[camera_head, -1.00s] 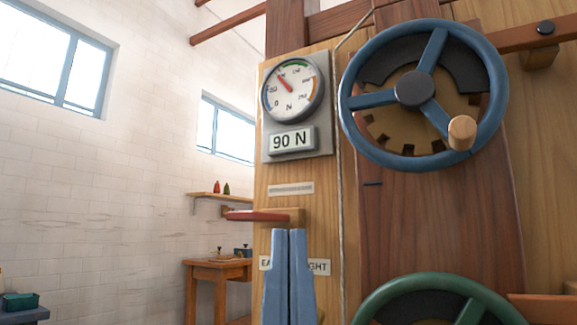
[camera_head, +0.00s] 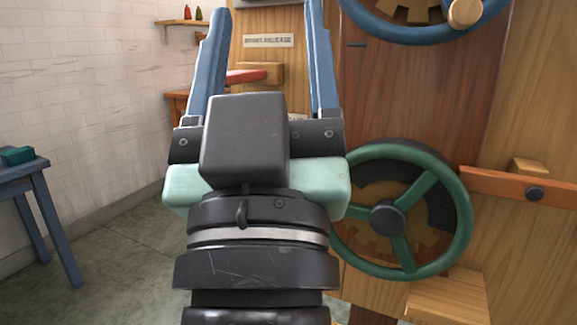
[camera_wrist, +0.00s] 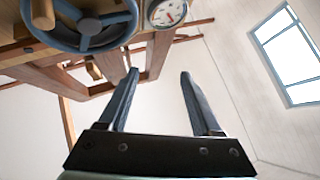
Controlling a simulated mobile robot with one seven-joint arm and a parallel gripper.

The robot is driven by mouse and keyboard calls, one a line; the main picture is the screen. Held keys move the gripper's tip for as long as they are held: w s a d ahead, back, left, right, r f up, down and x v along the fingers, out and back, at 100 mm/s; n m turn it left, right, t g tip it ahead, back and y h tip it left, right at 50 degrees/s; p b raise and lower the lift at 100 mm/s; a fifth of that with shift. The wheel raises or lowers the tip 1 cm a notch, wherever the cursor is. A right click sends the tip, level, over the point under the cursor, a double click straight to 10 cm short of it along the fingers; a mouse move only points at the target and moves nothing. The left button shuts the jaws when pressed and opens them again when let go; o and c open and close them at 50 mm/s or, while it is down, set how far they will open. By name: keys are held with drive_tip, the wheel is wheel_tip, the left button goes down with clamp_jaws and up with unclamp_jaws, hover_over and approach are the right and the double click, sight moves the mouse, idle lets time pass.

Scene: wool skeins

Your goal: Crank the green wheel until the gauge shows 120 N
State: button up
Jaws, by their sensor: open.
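The green wheel (camera_head: 388,219) stands upright on the wooden panel, right of my gripper, with a dark hub and green spokes. No crank knob shows on it; its left edge is partly hidden by my gripper. My gripper (camera_head: 268,8) is open and empty, its two blue fingers wide apart and pointing up, not around the wheel. It also shows open in the wrist view (camera_wrist: 159,72). The round gauge (camera_wrist: 166,12) is cut off at the top of the wrist view; its red needle shows, but the number cannot be read.
A blue wheel (camera_head: 425,36) with a wooden knob (camera_head: 465,13) is above the green one. An orange bar (camera_head: 520,187) with a dark bolt is to the right. A wooden block (camera_head: 450,300) juts out below. A blue table (camera_head: 45,220) stands at left, with clear floor beside it.

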drive_tip(key=w+d+f+n+g+h+p, duration=0.2)
drive_tip(key=w+f+n+g+h+p, duration=0.3)
drive_tip(key=w+f+n+g+p, duration=0.5)
drive_tip(key=s+a+f+n+h+p, duration=0.1)
drive_tip(key=s+f+n+h+p, duration=0.3)
drive_tip(key=f+n+p, duration=1.05)
drive_tip(key=shift+n+g+y, duration=0.4)
drive_tip(key=shift+n+y, duration=0.25)
drive_tip(key=shift+y, duration=0.05)
drive_tip(key=b+x, duration=0.1)
drive_tip(key=x, duration=0.6)
drive_tip(key=b+x, duration=0.1)
drive_tip(key=x, duration=0.3)
drive_tip(key=shift+w+d+f+b, duration=0.25)
drive_tip(key=shift+w+b, duration=0.05)
drive_tip(key=shift+b, duration=0.05)
clamp_jaws()
